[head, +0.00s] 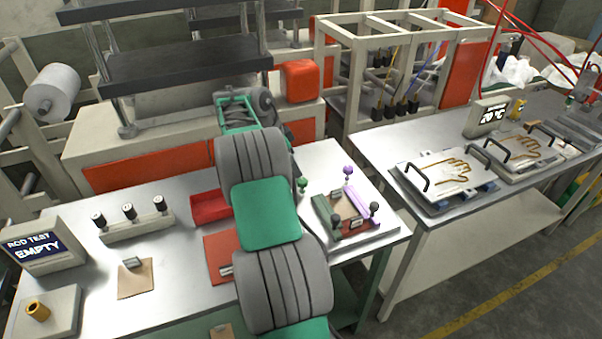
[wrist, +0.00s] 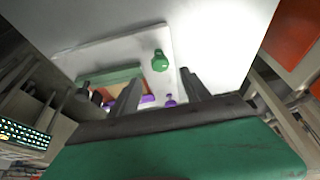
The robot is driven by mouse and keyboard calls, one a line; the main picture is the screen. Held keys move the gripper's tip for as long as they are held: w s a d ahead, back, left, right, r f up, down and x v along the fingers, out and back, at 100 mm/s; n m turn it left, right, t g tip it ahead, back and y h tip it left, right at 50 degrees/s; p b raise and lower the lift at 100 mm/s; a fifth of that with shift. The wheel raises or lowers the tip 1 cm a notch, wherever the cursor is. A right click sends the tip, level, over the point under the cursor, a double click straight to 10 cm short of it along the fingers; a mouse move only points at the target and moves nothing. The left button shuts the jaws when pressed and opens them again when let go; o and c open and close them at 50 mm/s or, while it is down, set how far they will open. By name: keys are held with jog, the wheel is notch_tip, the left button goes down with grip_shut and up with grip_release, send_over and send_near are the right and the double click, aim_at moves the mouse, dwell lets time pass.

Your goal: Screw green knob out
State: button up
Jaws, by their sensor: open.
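The green knob (head: 302,184) stands at the back left of a small fixture (head: 385,233), right of my arm in the head view. In the wrist view the green knob (wrist: 160,61) shows above a pale plate, beyond my fingertips. My gripper (wrist: 158,82) has its two dark fingers apart with nothing between them; the knob is clear of both. I cannot tell how far the knob is screwed in.
The fixture also carries a purple knob (head: 348,171), dark knobs (head: 373,207) and a green bar (head: 327,216). A red tray (head: 209,207) lies left of my arm. A box (head: 43,246) reads "ROD TEST EMPTY". A press (head: 170,70) stands behind.

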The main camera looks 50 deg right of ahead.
aim_at(302, 180)
jog(key=x, duration=0.7)
jog(key=shift+s+d+f+p, duration=0.15)
jog(key=shift+d+f+p, duration=0.05)
jog(key=shift+f+p, duration=0.15)
grip_shut()
